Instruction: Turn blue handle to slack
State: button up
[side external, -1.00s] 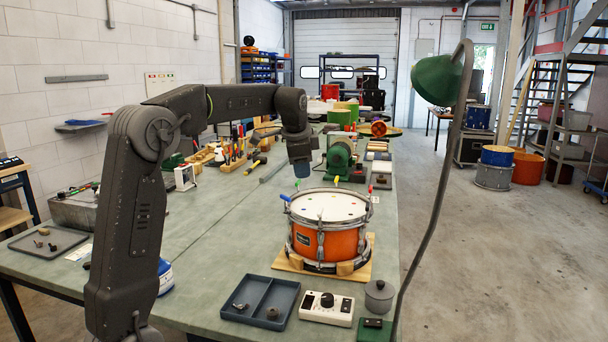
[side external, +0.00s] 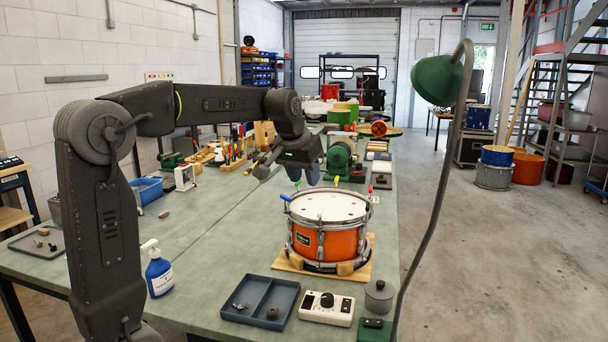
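The blue handle (side external: 286,198) sticks out to the left at the left rim of the orange snare drum (side external: 322,240). The drum has a white head and stands on a wooden base (side external: 284,262). A yellow handle (side external: 337,180) and a red handle (side external: 370,189) show at its far and right rim. My gripper (side external: 302,176) is in the air beyond and above the blue handle, apart from it. It is small and dark here, and its finger opening cannot be made out.
A lamp with a green shade (side external: 437,80) and curved stem rises at the right front. A divided tray (side external: 260,301), a white control box (side external: 326,308) and a grey pot (side external: 379,296) stand before the drum. The table's middle is clear.

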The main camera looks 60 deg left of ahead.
aim_at(285, 196)
jog(key=shift+o, duration=0.8)
jog(key=shift+w+a, duration=0.1)
jog(key=shift+a, duration=0.05)
jog(key=o, duration=0.5)
jog(key=shift+m+h, duration=0.3)
jog(key=shift+m, duration=0.2)
jog(key=w+a, duration=0.1)
jog(key=a, duration=0.5)
jog(key=w+a, duration=0.1)
jog(key=a, duration=0.2)
jog(key=shift+w+a+f, duration=0.2)
jog(key=shift+w+f, duration=0.1)
jog(key=shift+f, duration=0.05)
jog(key=shift+c, duration=0.2)
jog(key=shift+o, duration=0.9)
jog(key=a+f+m+h, duration=0.1)
jog(key=a+f+m, duration=0.1)
jog(key=a, duration=1.2)
jog(key=shift+s+f+m, duration=0.2)
jog(key=shift+f+m, duration=0.1)
jog(key=shift+f, duration=0.05)
jog(key=x, duration=1.3)
jog(key=shift+w+f, duration=0.1)
jog(key=shift+f, duration=0.2)
jog(key=shift+c, duration=0.3)
jog(key=c, duration=0.9)
